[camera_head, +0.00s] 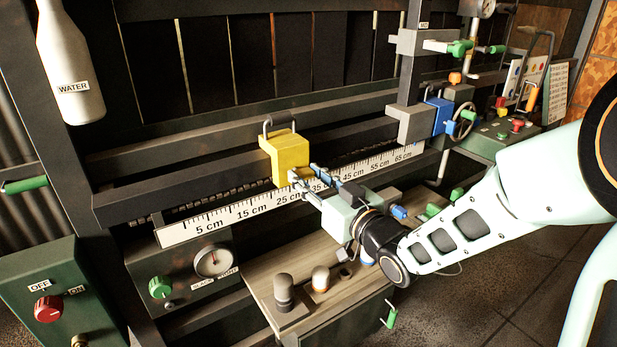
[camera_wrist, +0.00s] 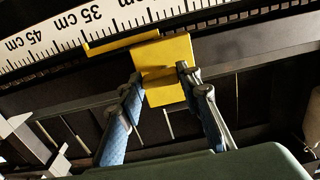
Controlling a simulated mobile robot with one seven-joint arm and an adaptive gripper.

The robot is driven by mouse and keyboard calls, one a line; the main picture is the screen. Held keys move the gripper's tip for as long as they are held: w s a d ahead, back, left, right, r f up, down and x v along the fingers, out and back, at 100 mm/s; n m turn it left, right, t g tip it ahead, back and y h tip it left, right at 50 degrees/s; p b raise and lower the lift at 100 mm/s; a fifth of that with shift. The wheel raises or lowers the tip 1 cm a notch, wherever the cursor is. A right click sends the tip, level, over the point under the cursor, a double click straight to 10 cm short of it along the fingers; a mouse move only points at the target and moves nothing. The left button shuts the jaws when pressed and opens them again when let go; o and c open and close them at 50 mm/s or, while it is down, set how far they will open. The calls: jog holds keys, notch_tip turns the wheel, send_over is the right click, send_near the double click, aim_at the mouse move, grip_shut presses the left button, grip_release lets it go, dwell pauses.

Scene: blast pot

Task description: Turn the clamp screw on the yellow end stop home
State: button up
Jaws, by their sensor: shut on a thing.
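In the wrist view the end stop (camera_wrist: 170,52) shows as a yellow block beside the ruler. The two blue-grey fingers of my gripper (camera_wrist: 161,82) stand on either side of its narrower near part and are shut on it. I cannot make out the clamp screw separately from the yellow body.
The ruler (camera_head: 240,211) runs along the rail below the stop. A grey block with a blue part (camera_head: 437,115) stands farther right. A green control box (camera_head: 45,290) stands at lower left.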

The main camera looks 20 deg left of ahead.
jog(key=shift+m, duration=0.3)
jog(key=m+p, duration=0.4)
jog(key=m, duration=0.1)
jog(key=m+p, duration=0.2)
jog(key=m, duration=0.1)
jog(key=shift+s+f, duration=0.15)
jog(key=shift+s+a+f+m+p, duration=0.15)
jog(key=shift+m+p, duration=1.2)
jog(key=shift+m, duration=0.75)
jog(key=shift+a+f+m+p, duration=0.1)
jog(key=shift+m+p, duration=1.2)
jog(key=shift+m, duration=0.8)
jog(key=o, duration=1.2)
jog(key=shift+c, duration=0.2)
